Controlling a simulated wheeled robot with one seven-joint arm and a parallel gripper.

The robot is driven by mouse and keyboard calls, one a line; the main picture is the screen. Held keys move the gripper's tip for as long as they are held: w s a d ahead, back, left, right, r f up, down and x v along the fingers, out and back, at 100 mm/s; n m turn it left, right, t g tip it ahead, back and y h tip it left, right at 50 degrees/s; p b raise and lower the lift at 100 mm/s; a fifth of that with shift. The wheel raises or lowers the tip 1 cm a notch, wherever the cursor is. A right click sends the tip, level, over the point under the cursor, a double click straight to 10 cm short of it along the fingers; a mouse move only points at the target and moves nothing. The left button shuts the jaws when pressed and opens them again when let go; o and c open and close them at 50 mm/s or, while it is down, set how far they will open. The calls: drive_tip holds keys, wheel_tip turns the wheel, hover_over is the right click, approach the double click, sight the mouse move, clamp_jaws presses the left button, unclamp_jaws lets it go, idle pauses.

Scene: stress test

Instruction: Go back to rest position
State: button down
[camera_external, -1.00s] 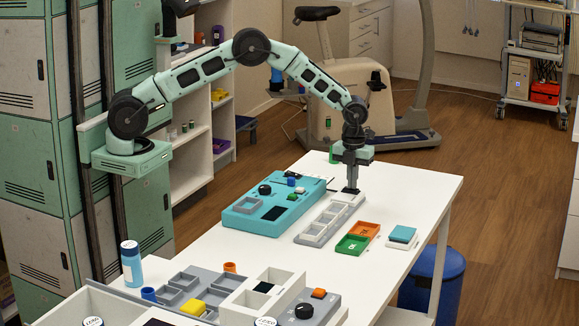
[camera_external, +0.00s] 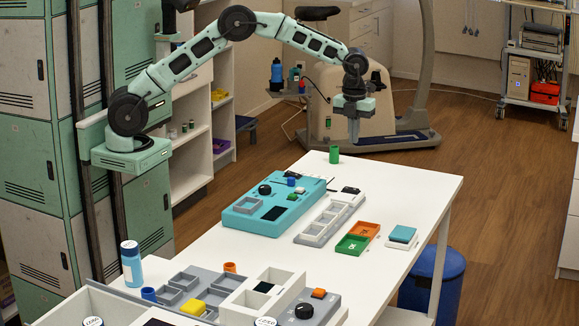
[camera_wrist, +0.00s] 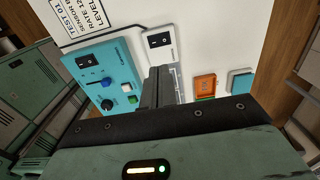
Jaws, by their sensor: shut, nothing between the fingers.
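My gripper (camera_external: 354,138) is raised in the air above the far part of the white table (camera_external: 400,190) in the external view. Its fingers point down, are together and hold nothing. In the wrist view the shut fingers (camera_wrist: 158,86) show in the middle, over the table. Below them lie the teal panel (camera_external: 250,222) with a dark knob and the grey-white tray unit (camera_external: 310,235) with a black switch (camera_external: 350,190) at its far end. The switch also shows in the wrist view (camera_wrist: 159,39).
A green cylinder (camera_external: 334,154) stands at the table's far edge. Orange (camera_external: 366,230) and green (camera_external: 352,245) trays lie near the right edge. A grey panel with a yellow block (camera_external: 193,307) is in front. An exercise bike (camera_external: 345,110) stands behind the table. Green lockers (camera_external: 30,160) are left.

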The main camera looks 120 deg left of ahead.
drive_tip(key=s+d+r+n, duration=0.25)
drive_tip(key=s+n, duration=0.35)
drive_tip(key=s, duration=0.3)
drive_tip(key=s+d+r+n+y, duration=0.1)
drive_tip(key=s+d+n, duration=0.2)
drive_tip(key=s+n, duration=0.4)
drive_tip(key=s+d+r+n, duration=0.25)
drive_tip(key=s+n, duration=0.25)
drive_tip(key=s, duration=0.5)
drive_tip(key=s+d+f+n, duration=0.3)
drive_tip(key=s+d+n, duration=0.5)
drive_tip(key=s, duration=0.2)
drive_tip(key=m+h, duration=0.1)
drive_tip(key=m, duration=0.7)
hover_over(347, 188)
wheel_tip(347, 188, down, 3)
wheel_tip(347, 188, down, 14)
drive_tip(key=shift+r+p, duration=0.1)
drive_tip(key=shift+p, duration=0.95)
